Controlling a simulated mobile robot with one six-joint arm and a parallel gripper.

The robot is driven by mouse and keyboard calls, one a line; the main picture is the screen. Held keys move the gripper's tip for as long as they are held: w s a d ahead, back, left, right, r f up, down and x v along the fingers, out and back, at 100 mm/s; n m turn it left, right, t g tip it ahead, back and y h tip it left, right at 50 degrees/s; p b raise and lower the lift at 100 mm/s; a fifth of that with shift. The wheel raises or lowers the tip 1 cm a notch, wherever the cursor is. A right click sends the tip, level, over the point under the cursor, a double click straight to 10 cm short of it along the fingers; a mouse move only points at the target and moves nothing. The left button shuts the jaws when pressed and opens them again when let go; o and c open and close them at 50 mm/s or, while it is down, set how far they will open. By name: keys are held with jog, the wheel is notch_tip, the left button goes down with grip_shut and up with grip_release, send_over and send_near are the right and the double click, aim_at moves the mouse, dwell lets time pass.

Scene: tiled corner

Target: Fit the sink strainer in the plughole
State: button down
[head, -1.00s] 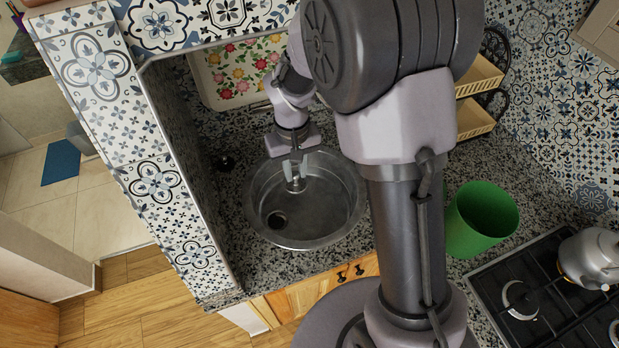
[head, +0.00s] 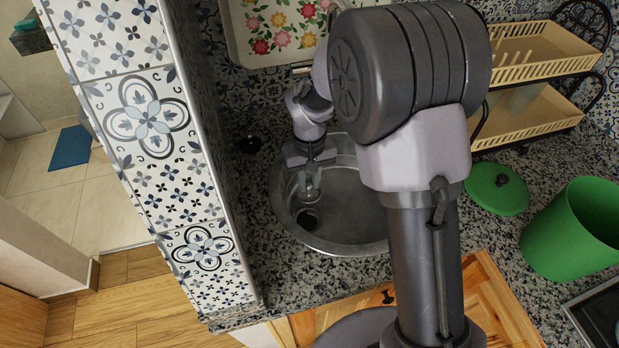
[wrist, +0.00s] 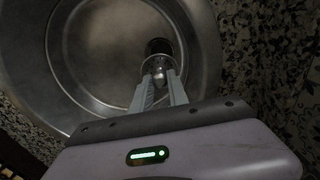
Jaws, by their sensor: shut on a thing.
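My gripper (head: 311,190) is inside the round steel sink (head: 358,222), over its left part. The dark plughole (head: 307,219) shows in the sink floor just below the fingers. In the wrist view, the two pale fingers (wrist: 160,88) are shut on the sink strainer (wrist: 158,67), a small shiny metal piece at their tips. The plughole (wrist: 158,46) appears dark just beyond the strainer. The strainer's lower part is hard to make out, and I cannot tell whether it touches the plughole.
A tiled wall edge (head: 160,130) stands left of the sink. Speckled granite counter (head: 270,265) surrounds the basin. A green bin (head: 570,230), its green lid (head: 497,188) and a cream dish rack (head: 530,110) stand to the right. A floral tray (head: 272,25) is behind.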

notch_tip(320, 180, down, 12)
jog(key=b, duration=0.8)
jog(key=shift+f+b, duration=0.15)
jog(key=shift+b, duration=0.2)
jog(key=shift+f, duration=0.25)
dwell(0.6)
jog(key=shift+f+b, duration=0.4)
jog(key=shift+f, duration=0.05)
jog(key=shift+f+b, duration=0.3)
jog(key=shift+f, duration=0.15)
dwell(0.3)
jog(key=c, duration=1.2)
grip_release()
jog(key=shift+o, duration=0.3)
